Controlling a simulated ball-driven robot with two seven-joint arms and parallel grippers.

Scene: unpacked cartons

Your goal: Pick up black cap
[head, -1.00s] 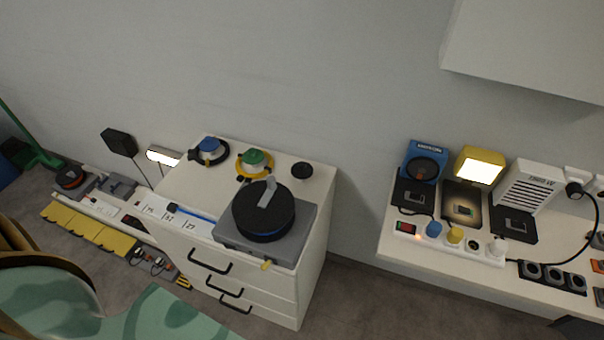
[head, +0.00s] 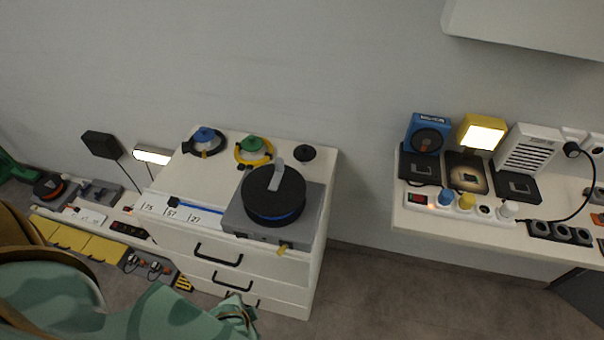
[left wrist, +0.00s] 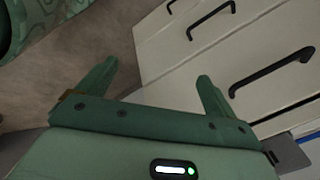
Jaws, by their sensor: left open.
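A small black round cap (head: 305,153) lies on the top of the white drawer cabinet (head: 168,184), near its back right corner. It has a raised knob and nothing touches it. My left gripper (head: 238,312) is low in front of the cabinet drawers, well below and apart from the cap. In the left wrist view my left gripper (left wrist: 152,82) is open and empty, with drawer fronts and black handles beyond its fingers. The cap is not seen in that view. My right gripper is not in view.
A blue-topped ring (head: 205,142) and a green-topped yellow ring (head: 253,150) lie left of the cap. A grey device (head: 245,222) with a large black disc (head: 273,193) stands in front. A side shelf (head: 425,228) with lamps and sockets is at right.

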